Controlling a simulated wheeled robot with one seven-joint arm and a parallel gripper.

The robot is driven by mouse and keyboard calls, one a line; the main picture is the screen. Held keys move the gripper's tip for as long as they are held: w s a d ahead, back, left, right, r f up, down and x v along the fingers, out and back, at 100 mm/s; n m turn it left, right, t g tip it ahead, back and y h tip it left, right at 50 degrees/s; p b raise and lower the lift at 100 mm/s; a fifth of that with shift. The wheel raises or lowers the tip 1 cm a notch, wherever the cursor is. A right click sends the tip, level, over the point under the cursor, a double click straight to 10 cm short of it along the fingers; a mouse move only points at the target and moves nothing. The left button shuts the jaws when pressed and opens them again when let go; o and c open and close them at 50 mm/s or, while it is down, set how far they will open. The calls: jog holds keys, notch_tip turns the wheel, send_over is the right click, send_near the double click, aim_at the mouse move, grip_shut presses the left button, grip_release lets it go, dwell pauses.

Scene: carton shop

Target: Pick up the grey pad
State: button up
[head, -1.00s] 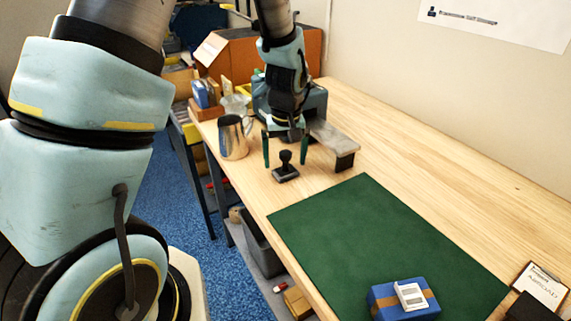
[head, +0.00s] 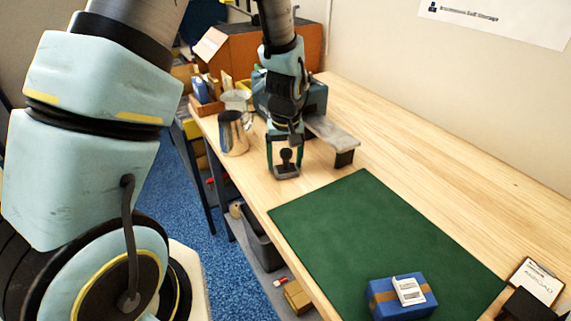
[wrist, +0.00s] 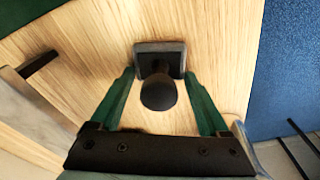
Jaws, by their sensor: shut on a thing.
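The grey pad (head: 287,175) is on the wooden bench, left of the green mat's far corner. In the wrist view it is a small dark square with a lighter grey rim (wrist: 160,46). A black round-knobbed stamp handle (head: 286,157) stands up from it; its knob (wrist: 158,93) hides part of the pad in the wrist view. I cannot tell whether handle and pad are one piece. The pad appears to be at bench level.
A metal jug (head: 232,134) stands close left of my gripper. A grey-topped raised block (head: 331,131) is close on the right. The green mat (head: 350,235) lies in front, with a blue box (head: 385,298) on it. The bench's left edge is near.

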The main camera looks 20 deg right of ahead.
jog(key=shift+c, duration=1.4)
jog(key=shift+r, duration=0.1)
notch_tip(320, 180, up, 10)
jog(key=b, duration=0.2)
jog(key=shift+b, duration=0.3)
